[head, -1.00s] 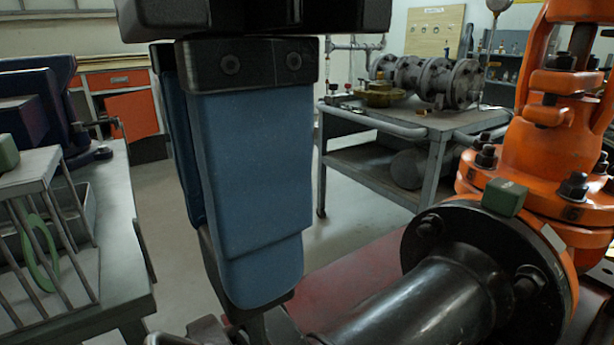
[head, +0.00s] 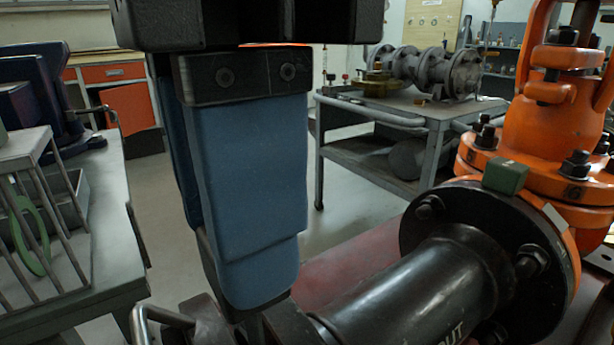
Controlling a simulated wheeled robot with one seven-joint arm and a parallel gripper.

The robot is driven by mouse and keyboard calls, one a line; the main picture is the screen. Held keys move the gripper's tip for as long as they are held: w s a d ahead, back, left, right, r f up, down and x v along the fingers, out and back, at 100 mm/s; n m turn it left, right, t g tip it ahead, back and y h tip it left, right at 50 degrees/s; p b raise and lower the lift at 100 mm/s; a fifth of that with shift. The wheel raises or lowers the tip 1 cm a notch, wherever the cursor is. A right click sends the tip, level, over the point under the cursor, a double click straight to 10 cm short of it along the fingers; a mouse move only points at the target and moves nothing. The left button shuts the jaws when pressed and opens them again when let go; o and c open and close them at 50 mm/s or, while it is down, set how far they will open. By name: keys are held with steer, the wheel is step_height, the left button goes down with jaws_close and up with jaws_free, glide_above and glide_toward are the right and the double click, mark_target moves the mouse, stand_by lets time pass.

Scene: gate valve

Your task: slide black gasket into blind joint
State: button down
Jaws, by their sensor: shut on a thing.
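My gripper (head: 240,300), with two blue finger pads, points down in the middle-left of the head view, left of the black pipe (head: 405,290). It is shut on a thin dark piece (head: 256,328) that shows just below the fingertips. The piece appears to be the black gasket, mostly hidden by the fingers and the frame's bottom edge. The pipe's black flange (head: 450,218) is bolted to the orange valve (head: 545,135). I cannot make out the blind joint; the area below the fingers is mostly cut off.
A green block (head: 505,177) sits on top of the flange. At left, a workbench (head: 95,250) carries a grey rack (head: 35,160) with a green ring (head: 28,235) and a dark blue vise (head: 45,95). A metal cart (head: 440,112) with grey pipework stands behind. Metal fittings crowd the bottom edge.

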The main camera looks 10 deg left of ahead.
steer(key=shift+f+b, duration=1.45)
steer(key=shift+f, duration=0.5)
steer(key=c, duration=0.6)
jaws_free()
step_height(320, 180, up, 8)
steer(key=shift+f+p, duration=0.1)
steer(key=shift+p, duration=1.15)
